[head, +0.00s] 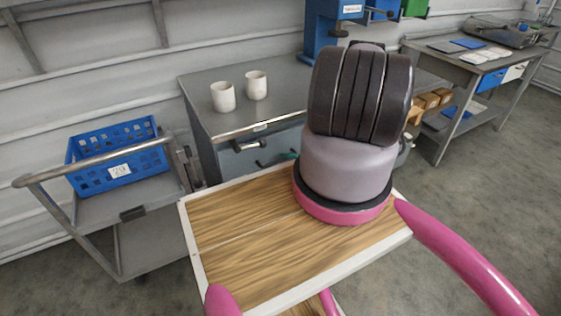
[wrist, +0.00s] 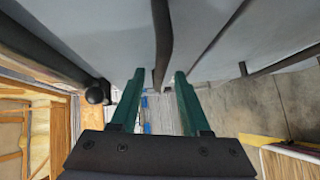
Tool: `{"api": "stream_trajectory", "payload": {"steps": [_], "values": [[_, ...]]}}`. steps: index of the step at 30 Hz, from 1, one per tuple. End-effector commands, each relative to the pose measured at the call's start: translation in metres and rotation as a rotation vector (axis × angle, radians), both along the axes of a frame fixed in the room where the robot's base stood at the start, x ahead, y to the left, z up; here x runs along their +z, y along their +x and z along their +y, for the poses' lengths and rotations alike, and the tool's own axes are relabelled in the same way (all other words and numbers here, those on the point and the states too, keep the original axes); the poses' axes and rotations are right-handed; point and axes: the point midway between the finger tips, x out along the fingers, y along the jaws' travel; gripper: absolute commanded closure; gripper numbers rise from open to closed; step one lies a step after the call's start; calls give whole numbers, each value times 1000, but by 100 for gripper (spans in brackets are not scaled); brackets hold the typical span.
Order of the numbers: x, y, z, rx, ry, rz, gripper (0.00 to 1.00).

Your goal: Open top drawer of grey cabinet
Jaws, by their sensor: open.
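The grey cabinet (head: 235,90) stands behind my arm in the head view. Its upper front (head: 227,160) carries a grey bar handle (head: 249,146), partly hidden by my arm; the drawer looks closed. My gripper shows as a little dark green (head: 278,160) close to this front, mostly hidden behind my arm. In the wrist view my gripper (wrist: 160,85) is open, its two green fingers apart. A dark bar (wrist: 162,45) on a grey-blue surface (wrist: 105,30) runs down between the fingertips. I cannot tell whether either finger touches it.
Two white cups (head: 223,97) (head: 256,85) stand on the cabinet top. A metal cart with a blue crate (head: 115,142) stands at left. A workbench (head: 470,65) with trays stands at the back right. Floor at right (head: 480,190) is clear.

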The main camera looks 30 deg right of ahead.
Motion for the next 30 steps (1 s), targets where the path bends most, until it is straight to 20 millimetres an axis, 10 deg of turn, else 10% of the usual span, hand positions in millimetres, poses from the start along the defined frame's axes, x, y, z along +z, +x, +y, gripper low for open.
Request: {"api": "stream_trajectory", "payload": {"steps": [16, 20, 30], "values": [[-4, 18, 20, 1, -1, 0, 54], [-4, 18, 20, 1, -1, 0, 100], [-4, 18, 20, 1, -1, 0, 100]]}}
